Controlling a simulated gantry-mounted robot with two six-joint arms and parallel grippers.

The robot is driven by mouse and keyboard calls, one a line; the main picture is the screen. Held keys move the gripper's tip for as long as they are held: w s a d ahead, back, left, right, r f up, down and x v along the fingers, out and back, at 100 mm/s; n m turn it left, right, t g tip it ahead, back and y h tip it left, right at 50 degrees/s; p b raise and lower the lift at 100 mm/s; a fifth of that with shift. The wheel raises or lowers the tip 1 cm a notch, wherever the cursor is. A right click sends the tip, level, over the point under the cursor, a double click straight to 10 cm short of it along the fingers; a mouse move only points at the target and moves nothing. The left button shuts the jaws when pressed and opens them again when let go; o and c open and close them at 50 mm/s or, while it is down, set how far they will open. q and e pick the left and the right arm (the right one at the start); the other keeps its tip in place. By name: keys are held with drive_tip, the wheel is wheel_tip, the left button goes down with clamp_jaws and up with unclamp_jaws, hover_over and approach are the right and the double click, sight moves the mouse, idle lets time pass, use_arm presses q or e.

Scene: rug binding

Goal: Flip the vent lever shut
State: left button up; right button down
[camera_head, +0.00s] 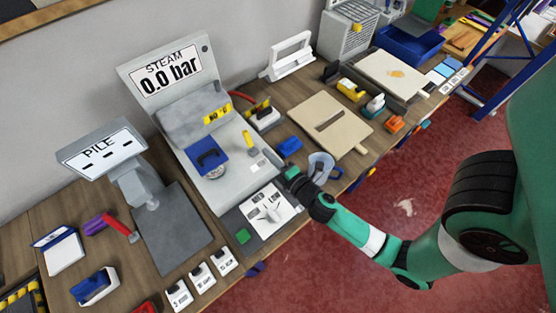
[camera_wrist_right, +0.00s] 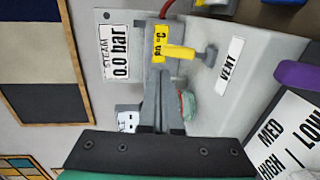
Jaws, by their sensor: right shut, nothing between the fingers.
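The vent lever is a short yellow handle (camera_head: 249,142) on the sloping grey panel of the steam unit (camera_head: 221,182). In the right wrist view the yellow lever (camera_wrist_right: 180,53) points left from its grey pivot, beside a white VENT label (camera_wrist_right: 229,66). My right gripper (camera_head: 283,171) is at the panel's right edge, to the lower right of the lever. In the wrist view its grey fingers (camera_wrist_right: 158,72) are shut and empty, their tips just below the lever's free end; I cannot tell whether they touch. My left gripper is out of view.
The steam display (camera_head: 171,77) reads 0.0 bar. A clear cup (camera_head: 320,168) and a blue item (camera_head: 290,147) stand close to my right gripper.

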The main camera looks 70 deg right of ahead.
drive_tip(key=v, duration=0.4)
drive_tip(key=shift+r, duration=0.4)
